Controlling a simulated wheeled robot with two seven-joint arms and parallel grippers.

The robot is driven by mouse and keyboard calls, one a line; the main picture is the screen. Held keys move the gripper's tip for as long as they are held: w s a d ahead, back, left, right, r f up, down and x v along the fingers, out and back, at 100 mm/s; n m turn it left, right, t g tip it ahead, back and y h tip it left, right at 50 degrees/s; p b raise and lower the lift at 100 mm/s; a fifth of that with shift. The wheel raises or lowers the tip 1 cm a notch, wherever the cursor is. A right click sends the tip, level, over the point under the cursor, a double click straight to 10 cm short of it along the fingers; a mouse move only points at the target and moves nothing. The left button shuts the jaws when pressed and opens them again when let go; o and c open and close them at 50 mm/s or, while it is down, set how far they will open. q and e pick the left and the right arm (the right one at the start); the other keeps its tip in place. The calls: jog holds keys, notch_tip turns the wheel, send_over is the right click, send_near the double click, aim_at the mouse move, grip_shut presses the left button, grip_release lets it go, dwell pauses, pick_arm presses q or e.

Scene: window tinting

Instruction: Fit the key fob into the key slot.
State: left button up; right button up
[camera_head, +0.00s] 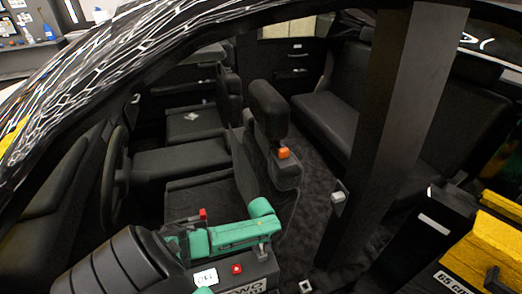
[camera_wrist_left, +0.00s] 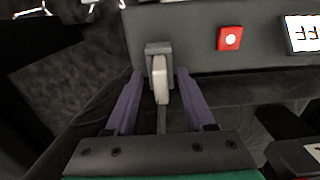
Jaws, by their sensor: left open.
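The key fob (camera_wrist_left: 160,80) is a pale, rounded piece in the left wrist view. Its far end meets the grey key slot (camera_wrist_left: 158,48) on the face of a dark panel. I cannot tell how deep it sits. My left gripper (camera_wrist_left: 158,88) is open, with one purple finger on each side of the fob and visible gaps between. In the head view my left gripper (camera_head: 264,247) is at the right end of the green arm part, by the panel (camera_head: 262,275); the fob is too small to make out surely there. My right gripper is not in view.
A steering wheel (camera_head: 114,178) and a front seat (camera_head: 268,112) stand around the arm.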

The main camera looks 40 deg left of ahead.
pick_arm(q)
notch_tip(320, 180, up, 14)
jog(key=p, duration=0.2)
jog(key=shift+f, duration=0.25)
